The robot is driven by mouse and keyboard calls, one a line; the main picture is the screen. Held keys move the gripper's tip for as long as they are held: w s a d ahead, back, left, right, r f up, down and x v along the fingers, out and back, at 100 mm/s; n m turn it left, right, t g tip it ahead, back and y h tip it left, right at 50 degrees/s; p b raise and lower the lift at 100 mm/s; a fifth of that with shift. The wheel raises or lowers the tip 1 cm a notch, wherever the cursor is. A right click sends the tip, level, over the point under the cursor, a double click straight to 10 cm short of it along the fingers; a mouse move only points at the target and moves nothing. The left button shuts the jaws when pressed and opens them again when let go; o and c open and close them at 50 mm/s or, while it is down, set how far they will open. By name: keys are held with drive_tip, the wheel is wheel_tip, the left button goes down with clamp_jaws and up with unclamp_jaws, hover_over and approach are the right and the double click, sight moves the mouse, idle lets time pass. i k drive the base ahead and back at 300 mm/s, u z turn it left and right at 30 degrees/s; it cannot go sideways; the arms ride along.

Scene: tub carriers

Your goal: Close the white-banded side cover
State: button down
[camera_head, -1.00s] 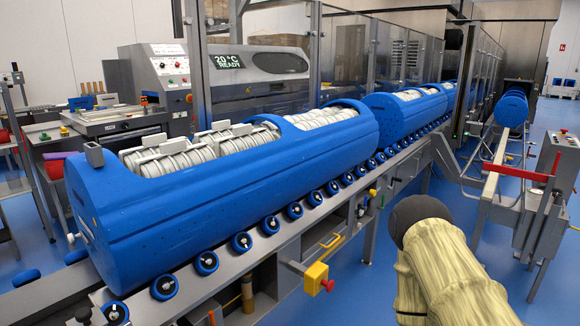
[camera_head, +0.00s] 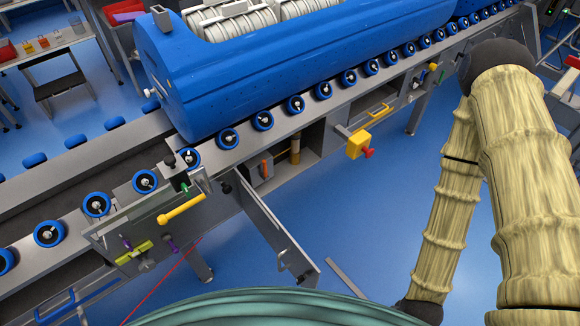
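An open grey side cover (camera_head: 277,238) stands out from the side of the conveyor, swung toward me and seen nearly edge-on. I cannot clearly make out a white band on it. Beside it, the open compartment (camera_head: 282,165) under the rollers shows a small orange part and a tan upright cylinder inside. My arm, in a beige ribbed sleeve, fills the right side of the head view. My gripper is not in view.
A blue tub carrier (camera_head: 300,75) rests on the roller conveyor above the compartment. A yellow box with a red knob (camera_head: 358,144) juts out right of the opening. A yellow handle (camera_head: 181,210) sits left of it. Blue floor (camera_head: 350,220) lies open between cover and arm.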

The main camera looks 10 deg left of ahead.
sight(295, 259)
drive_tip(key=z, duration=1.3)
drive_tip(key=k, duration=1.75)
drive_tip(key=u, duration=1.1)
